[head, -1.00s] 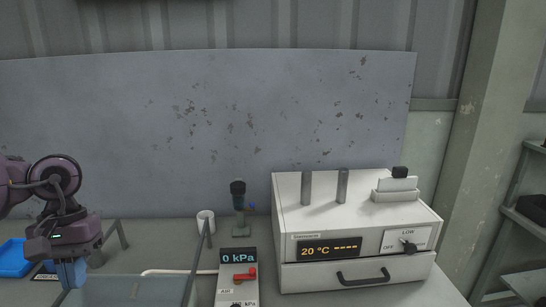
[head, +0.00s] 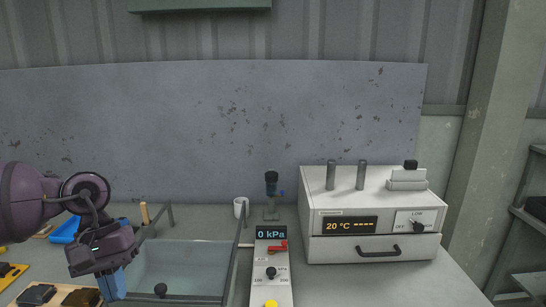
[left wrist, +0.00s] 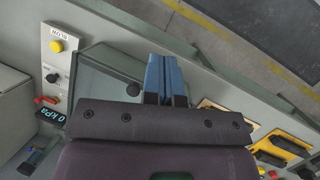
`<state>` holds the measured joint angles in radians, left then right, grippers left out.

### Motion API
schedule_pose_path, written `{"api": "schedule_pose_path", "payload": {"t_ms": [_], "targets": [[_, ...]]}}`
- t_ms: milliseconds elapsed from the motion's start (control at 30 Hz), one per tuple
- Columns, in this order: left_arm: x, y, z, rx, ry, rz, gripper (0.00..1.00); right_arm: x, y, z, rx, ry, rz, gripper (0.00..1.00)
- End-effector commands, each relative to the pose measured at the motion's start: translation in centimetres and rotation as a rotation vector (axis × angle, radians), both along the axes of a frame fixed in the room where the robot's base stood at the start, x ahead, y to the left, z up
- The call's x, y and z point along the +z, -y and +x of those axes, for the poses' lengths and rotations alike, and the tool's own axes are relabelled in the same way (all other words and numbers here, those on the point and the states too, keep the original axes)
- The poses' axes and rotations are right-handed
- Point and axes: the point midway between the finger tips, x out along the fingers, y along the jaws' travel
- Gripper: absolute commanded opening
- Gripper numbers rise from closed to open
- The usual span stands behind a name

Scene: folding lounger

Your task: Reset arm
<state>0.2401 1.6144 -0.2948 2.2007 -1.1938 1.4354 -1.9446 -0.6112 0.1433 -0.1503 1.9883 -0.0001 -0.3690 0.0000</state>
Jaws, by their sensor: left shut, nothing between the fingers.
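My left gripper (head: 112,284) comes in from the left in the head view, with its blue fingers pointing down beside the left edge of a clear, shallow glass-sided box (head: 185,265). In the left wrist view its blue fingers (left wrist: 166,76) are together with nothing between them. The gripper is above the bench, apart from the objects around it. My right gripper is not in view.
A white oven-like unit (head: 368,220) showing 20 °C stands at right. A pressure panel (head: 272,262) reading 0 kPa stands mid-bench, with a white cup (head: 241,207) behind. A blue tray (head: 66,230) and yellow tool (head: 10,275) lie at left.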

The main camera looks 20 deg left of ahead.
Motion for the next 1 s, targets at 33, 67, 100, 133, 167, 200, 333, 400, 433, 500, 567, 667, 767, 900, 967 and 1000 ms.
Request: {"api": "schedule_pose_path", "payload": {"t_ms": [33, 67, 100, 133, 167, 200, 333, 400, 433, 500, 567, 667, 767, 900, 967, 1000], "targets": [[-0.7, 1.4, 0.1, 0.046, -0.001, -0.067, 0.00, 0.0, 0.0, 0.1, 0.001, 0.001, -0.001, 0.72], [-1.0, 2.2, 0.2, 0.079, -0.003, -0.107, 0.00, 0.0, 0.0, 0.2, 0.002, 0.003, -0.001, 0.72], [-1.3, 3.3, 0.3, 0.124, -0.007, -0.161, 0.00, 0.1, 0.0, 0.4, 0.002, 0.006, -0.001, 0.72], [-1.5, 4.3, 0.4, 0.161, -0.012, -0.206, 0.00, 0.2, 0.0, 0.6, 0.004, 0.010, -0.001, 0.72], [-1.6, 5.2, 0.5, 0.200, -0.017, -0.253, 0.00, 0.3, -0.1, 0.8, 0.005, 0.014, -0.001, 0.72], [-1.8, 6.4, 0.6, 0.257, -0.031, -0.318, 0.00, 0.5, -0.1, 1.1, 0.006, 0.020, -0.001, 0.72], [-1.8, 10.4, 1.3, 0.480, -0.103, -0.553, 0.00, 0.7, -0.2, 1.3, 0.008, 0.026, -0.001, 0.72], [-1.4, 12.1, 1.9, 0.614, -0.163, -0.683, 0.00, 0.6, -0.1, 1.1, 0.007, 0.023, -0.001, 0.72], [-1.2, 12.8, 2.1, 0.672, -0.191, -0.739, 0.00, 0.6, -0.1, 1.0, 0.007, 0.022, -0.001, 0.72], [-0.6, 13.9, 2.8, 0.810, -0.267, -0.864, 0.00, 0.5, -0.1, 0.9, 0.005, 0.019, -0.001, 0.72], [-0.2, 14.6, 3.4, 0.930, -0.341, -0.969, 0.00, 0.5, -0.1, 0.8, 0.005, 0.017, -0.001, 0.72], [0.5, 15.1, 4.6, 1.130, -0.480, -1.138, 0.00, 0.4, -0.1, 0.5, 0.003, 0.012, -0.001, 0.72], [0.9, 14.8, 5.7, 1.334, -0.640, -1.299, 0.00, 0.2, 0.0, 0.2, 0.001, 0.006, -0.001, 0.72], [0.5, 13.3, 7.1, 1.614, -0.894, -1.511, 0.00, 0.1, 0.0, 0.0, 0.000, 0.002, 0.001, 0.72], [-0.1, 12.3, 7.5, 1.733, -1.014, -1.597, 0.00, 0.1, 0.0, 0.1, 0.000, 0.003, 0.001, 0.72], [-0.6, 11.7, 7.6, 1.811, -1.096, -1.652, 0.00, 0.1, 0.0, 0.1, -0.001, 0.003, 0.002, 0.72]]}}
